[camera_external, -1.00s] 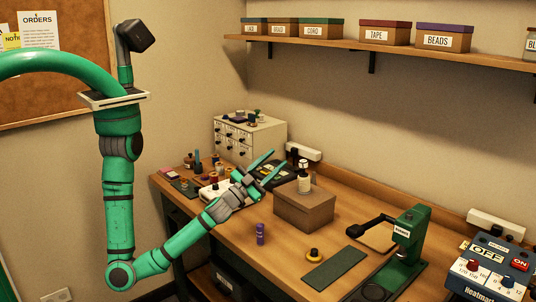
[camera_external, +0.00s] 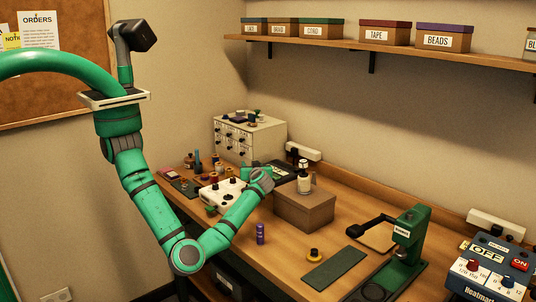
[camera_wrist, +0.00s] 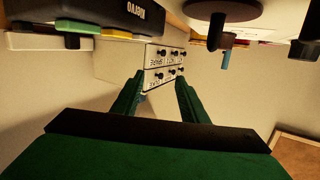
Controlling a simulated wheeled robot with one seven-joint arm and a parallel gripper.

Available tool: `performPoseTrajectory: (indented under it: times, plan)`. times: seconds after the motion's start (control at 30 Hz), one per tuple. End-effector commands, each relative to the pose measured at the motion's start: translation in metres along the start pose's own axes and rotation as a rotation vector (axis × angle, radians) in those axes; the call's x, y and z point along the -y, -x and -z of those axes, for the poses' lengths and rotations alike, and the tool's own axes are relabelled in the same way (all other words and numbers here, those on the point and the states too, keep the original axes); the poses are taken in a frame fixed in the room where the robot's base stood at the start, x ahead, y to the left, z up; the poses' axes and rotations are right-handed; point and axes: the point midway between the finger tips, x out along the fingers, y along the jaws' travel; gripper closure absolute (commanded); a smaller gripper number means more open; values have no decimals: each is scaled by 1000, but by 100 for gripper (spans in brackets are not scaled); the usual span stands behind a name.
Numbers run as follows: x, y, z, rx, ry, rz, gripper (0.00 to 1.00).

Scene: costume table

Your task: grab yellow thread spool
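Several small thread spools (camera_external: 214,178) stand in a cluster at the left end of the table in the external view. They are too small there for me to tell surely which one is yellow. My gripper (camera_external: 250,168) is above the table by the white device and points away, partly hidden by my wrist. In the wrist view my gripper (camera_wrist: 158,88) is open and empty, with the drawer unit (camera_wrist: 165,62) beyond its fingers. No yellow spool is clear there.
A white device (camera_external: 222,192) sits below my forearm. A brown box (camera_external: 305,208) with a bottle (camera_external: 304,180) on it stands to the right. A purple item (camera_external: 260,234) stands near the front edge. A green press (camera_external: 408,240) is farther right.

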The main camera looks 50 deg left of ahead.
Motion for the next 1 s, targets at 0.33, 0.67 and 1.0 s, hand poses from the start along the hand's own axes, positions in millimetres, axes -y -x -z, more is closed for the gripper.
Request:
performPoseTrajectory:
  times: [0.33,0.67,1.0]
  plan:
    - [39,-77,-32,289,152,379,60]
    - [52,-97,-39,361,201,483,60]
    - [70,-134,-56,359,199,481,60]
